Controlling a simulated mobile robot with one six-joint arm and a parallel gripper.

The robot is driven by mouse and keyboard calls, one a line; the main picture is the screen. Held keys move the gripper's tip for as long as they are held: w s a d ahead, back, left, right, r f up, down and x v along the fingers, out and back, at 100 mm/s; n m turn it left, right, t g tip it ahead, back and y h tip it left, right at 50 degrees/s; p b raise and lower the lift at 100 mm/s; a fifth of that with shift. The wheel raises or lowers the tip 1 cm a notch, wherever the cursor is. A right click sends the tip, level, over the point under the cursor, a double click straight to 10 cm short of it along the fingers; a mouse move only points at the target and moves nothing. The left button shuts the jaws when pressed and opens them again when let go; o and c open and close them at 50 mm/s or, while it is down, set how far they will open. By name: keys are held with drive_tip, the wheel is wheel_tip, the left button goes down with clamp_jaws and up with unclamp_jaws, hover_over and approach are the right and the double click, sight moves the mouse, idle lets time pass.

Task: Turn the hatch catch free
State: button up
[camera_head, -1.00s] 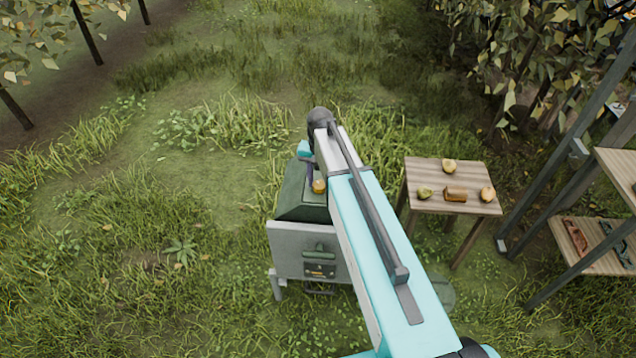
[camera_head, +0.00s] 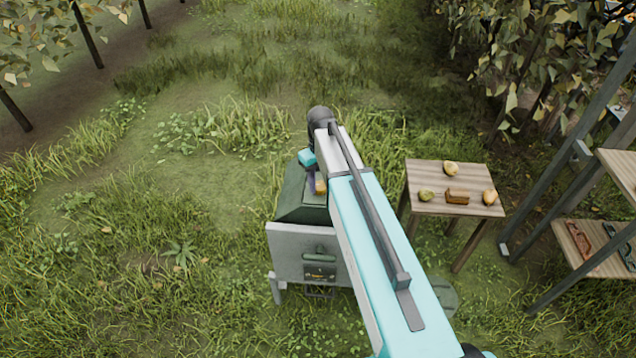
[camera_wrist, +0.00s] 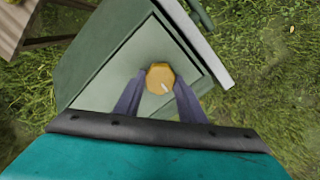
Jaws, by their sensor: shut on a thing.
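The hatch catch (camera_wrist: 160,76) is a yellow faceted knob with a pale pointer mark, set on the light green hatch panel (camera_wrist: 106,94) of a dark green box (camera_head: 292,207). In the wrist view, my gripper (camera_wrist: 159,84) has its two dark fingers on either side of the knob, shut on it. The knob's pale mark points toward the lower right of the wrist picture. In the head view my arm covers the right side of the box, and a small yellow part of the catch (camera_head: 320,187) shows beside the gripper.
A grey front panel (camera_head: 290,243) with a handle is on the near side of the box. A wooden table (camera_head: 428,180) with several fruits and a brown block stands to the right. A shelf rack (camera_head: 574,266) is at the far right. Grass is open on the left.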

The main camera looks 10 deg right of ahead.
sight(320, 185)
drive_tip(key=shift+w+r+n, duration=0.1)
drive_tip(key=shift+w+n, duration=0.1)
drive_tip(key=shift+n, duration=0.4)
drive_tip(key=o, duration=1)
drive_tip(key=shift+o, duration=0.2)
drive_tip(key=shift+s, duration=0.1)
wheel_tip(320, 185, up, 14)
drive_tip(key=b, duration=0.3)
drive_tip(key=shift+s+f, duration=0.1)
drive_tip(key=shift+f, duration=0.1)
idle(0.4)
